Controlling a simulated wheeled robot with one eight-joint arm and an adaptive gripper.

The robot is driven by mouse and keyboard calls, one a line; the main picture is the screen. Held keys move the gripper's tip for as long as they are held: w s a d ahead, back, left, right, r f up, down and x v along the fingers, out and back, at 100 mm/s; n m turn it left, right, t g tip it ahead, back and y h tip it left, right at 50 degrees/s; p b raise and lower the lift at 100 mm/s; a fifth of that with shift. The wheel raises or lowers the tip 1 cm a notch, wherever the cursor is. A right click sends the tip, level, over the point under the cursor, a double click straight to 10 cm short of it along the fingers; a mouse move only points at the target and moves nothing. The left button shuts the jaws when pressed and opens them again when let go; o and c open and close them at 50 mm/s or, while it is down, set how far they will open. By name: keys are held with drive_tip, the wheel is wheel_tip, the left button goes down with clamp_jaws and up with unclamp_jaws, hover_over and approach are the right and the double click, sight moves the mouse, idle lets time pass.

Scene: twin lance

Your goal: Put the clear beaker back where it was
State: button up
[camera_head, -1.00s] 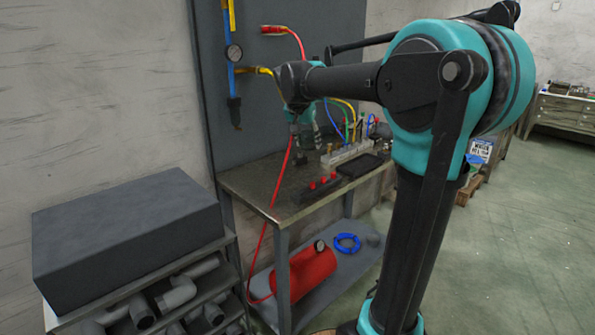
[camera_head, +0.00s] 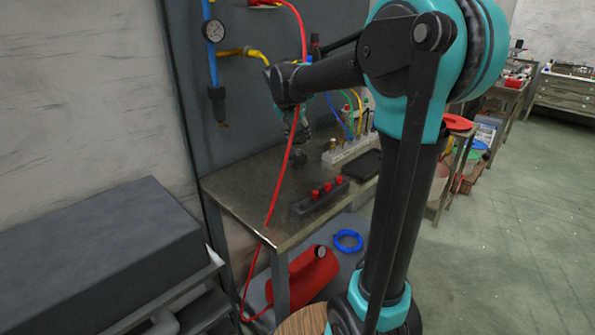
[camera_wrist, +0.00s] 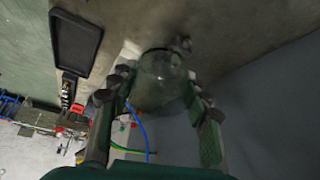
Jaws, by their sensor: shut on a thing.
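The clear beaker (camera_wrist: 160,78) shows as a see-through round shape between the two fingers of my gripper (camera_wrist: 158,98) in the wrist view. My gripper is shut on it. In the head view my gripper (camera_head: 297,138) hangs at the end of my arm over the far part of the metal workbench (camera_head: 238,190). The beaker cannot be made out there. Whether the beaker touches the bench top is not clear.
On the bench stand a dark block with red knobs (camera_head: 320,195), a black tray (camera_head: 362,164) and a pale manifold (camera_head: 347,149) with coloured hoses. A red hose (camera_head: 289,170) hangs past my gripper. The bench's near left top is bare.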

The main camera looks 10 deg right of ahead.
sight(300, 175)
wheel_tip(300, 175, down, 14)
drive_tip(key=shift+r, duration=0.1)
idle(0.4)
drive_tip(key=o, duration=1.1)
drive_tip(key=shift+o, duration=0.2)
drive_tip(key=v, duration=1.2)
drive_tip(key=shift+s, duration=0.1)
